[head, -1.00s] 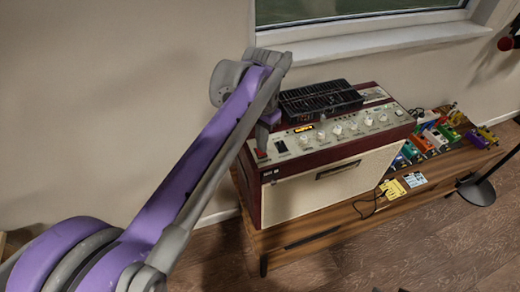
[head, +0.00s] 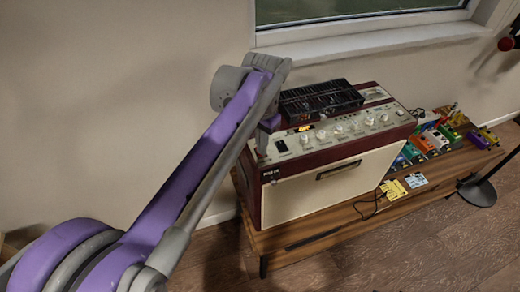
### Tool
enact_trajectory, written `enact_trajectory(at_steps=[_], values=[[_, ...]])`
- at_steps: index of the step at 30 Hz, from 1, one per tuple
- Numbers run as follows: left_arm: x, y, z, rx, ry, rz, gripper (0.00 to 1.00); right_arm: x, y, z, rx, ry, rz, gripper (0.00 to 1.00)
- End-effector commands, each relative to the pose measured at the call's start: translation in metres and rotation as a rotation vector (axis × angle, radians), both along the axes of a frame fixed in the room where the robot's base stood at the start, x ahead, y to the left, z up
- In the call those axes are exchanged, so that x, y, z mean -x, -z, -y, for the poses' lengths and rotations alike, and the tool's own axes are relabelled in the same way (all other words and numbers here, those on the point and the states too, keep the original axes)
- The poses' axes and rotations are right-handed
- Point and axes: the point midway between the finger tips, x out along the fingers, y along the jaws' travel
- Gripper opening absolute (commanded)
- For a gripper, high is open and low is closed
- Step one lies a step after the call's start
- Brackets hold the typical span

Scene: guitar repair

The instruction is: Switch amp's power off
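The amp (head: 312,195) is a dark red box with a cream front, standing on a wooden bench. My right gripper is out of view.
A black slotted unit (head: 320,101) sits on the amp's top. Several coloured pedals (head: 430,140) and two small cards (head: 404,185) lie on the wooden bench (head: 440,180) to the right. The window sill (head: 370,42) is behind. A black stand base (head: 478,192) is at right.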

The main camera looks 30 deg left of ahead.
Motion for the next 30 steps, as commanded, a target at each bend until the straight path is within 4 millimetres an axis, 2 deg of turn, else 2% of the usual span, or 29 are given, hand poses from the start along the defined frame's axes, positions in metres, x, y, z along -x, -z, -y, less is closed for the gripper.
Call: enact_trajectory(at_steps=[5, 30], values=[[0.0, -0.004, 0.0, 0.0, 0.0, 0.001, 0.0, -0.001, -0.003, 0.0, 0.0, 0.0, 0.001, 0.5], [-0.001, -0.07, 0.0, -0.001, 0.0, 0.002, 0.0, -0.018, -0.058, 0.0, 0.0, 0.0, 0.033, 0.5]])
